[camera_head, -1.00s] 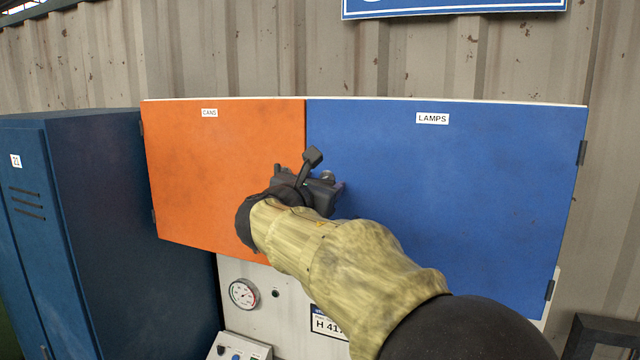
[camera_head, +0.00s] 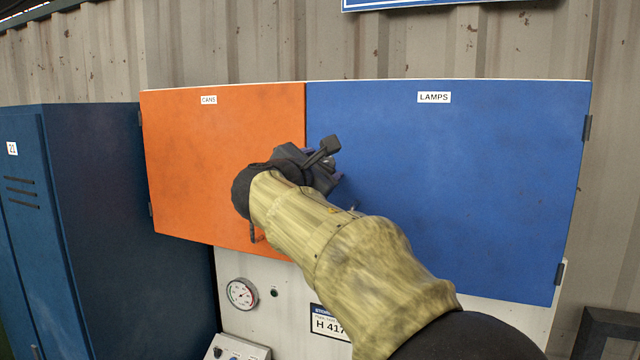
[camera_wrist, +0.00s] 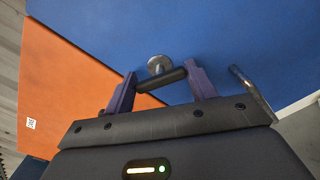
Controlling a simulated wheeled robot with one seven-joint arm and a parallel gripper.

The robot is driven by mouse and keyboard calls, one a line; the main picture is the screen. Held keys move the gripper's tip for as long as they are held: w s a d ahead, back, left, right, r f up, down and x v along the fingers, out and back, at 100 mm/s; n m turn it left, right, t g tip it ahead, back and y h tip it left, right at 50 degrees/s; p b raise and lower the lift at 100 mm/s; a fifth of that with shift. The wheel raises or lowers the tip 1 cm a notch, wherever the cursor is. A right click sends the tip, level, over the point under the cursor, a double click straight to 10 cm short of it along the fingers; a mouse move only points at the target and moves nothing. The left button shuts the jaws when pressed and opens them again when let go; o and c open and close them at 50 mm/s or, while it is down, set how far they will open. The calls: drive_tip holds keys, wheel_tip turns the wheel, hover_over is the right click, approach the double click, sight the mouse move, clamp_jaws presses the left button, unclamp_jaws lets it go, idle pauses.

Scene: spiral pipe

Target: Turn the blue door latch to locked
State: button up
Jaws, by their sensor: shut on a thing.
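The blue door (camera_head: 460,190), labelled LAMPS, sits flat beside the orange door. In the wrist view, the latch (camera_wrist: 158,64) shows as a round metal hub on the blue door (camera_wrist: 200,35) near the seam, with a dark bar lying crosswise between my fingers. My gripper (camera_wrist: 162,80) has its two purple fingers closed against the ends of this bar. In the head view my gripper (camera_head: 328,172) is at the seam, and it hides the latch.
The orange door (camera_head: 215,150), labelled CANS, is on the left, with a small handle (camera_head: 253,232) low on it. A dark blue locker (camera_head: 130,200) stands left; a gauge (camera_head: 241,294) is below.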

drive_tip(key=m+b, duration=0.2)
drive_tip(key=m, duration=0.1)
drive_tip(key=m+b, duration=0.1)
drive_tip(key=b, duration=0.1)
drive_tip(key=shift+f+m, duration=0.25)
drive_tip(key=shift+m, duration=0.05)
drive_tip(key=m+b, duration=0.2)
drive_tip(key=shift+m, duration=0.4)
drive_tip(key=shift+r+m, duration=0.2)
drive_tip(key=shift+m, duration=0.2)
drive_tip(key=o, duration=1)
drive_tip(key=shift+s+a, duration=0.1)
drive_tip(key=shift+s, duration=0.05)
drive_tip(key=b+v, duration=0.5)
drive_tip(key=v, duration=1.2)
drive_tip(key=shift+r+b, duration=0.1)
drive_tip(key=shift+b, duration=0.3)
